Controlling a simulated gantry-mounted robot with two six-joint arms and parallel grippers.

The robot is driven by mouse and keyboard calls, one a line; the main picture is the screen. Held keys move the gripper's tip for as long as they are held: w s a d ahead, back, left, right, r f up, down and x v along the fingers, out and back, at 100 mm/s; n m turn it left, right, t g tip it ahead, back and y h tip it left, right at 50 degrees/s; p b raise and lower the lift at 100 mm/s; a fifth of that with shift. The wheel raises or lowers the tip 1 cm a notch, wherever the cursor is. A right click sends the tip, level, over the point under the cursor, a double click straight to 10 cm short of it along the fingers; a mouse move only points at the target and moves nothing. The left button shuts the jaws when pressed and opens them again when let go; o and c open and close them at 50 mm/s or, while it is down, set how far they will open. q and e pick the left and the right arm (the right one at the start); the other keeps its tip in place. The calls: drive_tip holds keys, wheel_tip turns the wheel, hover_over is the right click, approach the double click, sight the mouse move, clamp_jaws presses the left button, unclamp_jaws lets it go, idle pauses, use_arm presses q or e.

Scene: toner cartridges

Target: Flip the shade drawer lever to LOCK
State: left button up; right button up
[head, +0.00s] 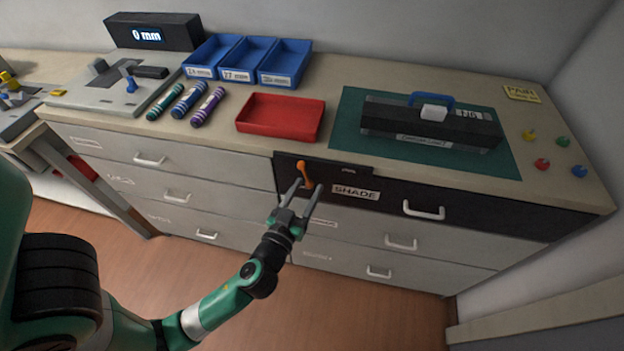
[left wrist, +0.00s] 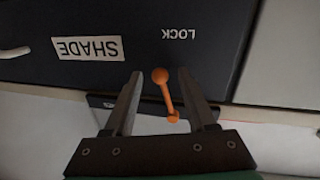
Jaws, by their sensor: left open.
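The shade drawer (head: 382,195) is a black drawer front with a SHADE label (head: 355,192), closed in the cabinet. Its orange lever (head: 303,172) is at the drawer's left part. In the left wrist view, which shows the labels upside down, the lever (left wrist: 166,92) has a round knob and a smaller end. The word LOCK (left wrist: 178,33) is printed on the black front, beyond the knob in that view. My left gripper (head: 308,185) is open, its two fingers on either side of the lever with gaps visible in the left wrist view (left wrist: 159,74). My right gripper is not in view.
A red tray (head: 281,118), blue bins (head: 247,60) and several toner cartridges (head: 188,100) are on the counter (head: 335,92). A black cartridge unit (head: 430,125) sits on a green mat (head: 350,98). The drawer handle (head: 424,210) projects right of the lever. Floor in front is clear.

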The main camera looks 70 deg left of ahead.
use_arm(q)
drive_tip(key=shift+c, duration=1)
clamp_jaws()
idle(0.5)
